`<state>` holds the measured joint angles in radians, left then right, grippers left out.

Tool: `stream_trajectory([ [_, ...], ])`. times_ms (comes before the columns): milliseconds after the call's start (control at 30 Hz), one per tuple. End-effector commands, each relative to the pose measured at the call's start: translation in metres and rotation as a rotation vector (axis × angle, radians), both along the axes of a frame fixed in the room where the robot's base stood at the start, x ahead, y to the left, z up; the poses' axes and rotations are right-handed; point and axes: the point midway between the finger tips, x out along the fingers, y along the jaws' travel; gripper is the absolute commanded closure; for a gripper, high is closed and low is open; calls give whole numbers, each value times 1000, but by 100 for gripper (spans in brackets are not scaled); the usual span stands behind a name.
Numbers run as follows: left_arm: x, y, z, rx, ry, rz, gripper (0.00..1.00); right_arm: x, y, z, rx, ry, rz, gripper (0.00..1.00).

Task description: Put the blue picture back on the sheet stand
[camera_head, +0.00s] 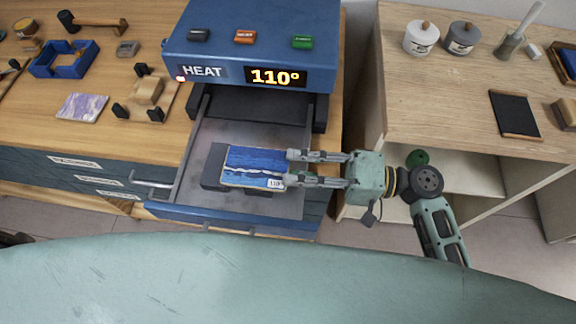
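The blue picture (252,165), with white wave-like lines and a small "110" tag, lies flat on a dark plate (211,178) in the pulled-out drawer (205,140) under the heater. My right gripper (288,168) reaches in from the right. Its two fingers are spread apart, with the tips at the picture's right edge; I cannot tell if they touch it. A small wooden stand (147,91) with black pegs is on the left bench; I cannot tell for sure that it is the sheet stand. My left gripper is not in view.
The blue heater (250,45) reads "HEAT 110°". A purple picture (82,107), a blue tray (62,58) and a hammer (93,21) lie on the left bench. The right table holds two jars (421,38) and a dark panel (515,114), with bare wood between.

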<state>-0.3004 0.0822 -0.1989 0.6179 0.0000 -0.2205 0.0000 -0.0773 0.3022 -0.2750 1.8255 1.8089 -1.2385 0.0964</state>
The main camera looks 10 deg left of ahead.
Motion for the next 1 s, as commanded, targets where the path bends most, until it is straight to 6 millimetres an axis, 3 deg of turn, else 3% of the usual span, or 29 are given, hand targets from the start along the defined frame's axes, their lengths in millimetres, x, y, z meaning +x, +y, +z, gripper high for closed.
stream_trajectory([
  [200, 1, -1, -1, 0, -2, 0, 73, 0, 12, 0, 0, -1, 0, 80],
  [500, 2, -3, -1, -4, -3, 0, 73, 0, 14, 0, 0, -1, 0, 80],
  [1000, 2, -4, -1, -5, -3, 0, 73, 0, 13, 0, 0, -1, 0, 100],
])
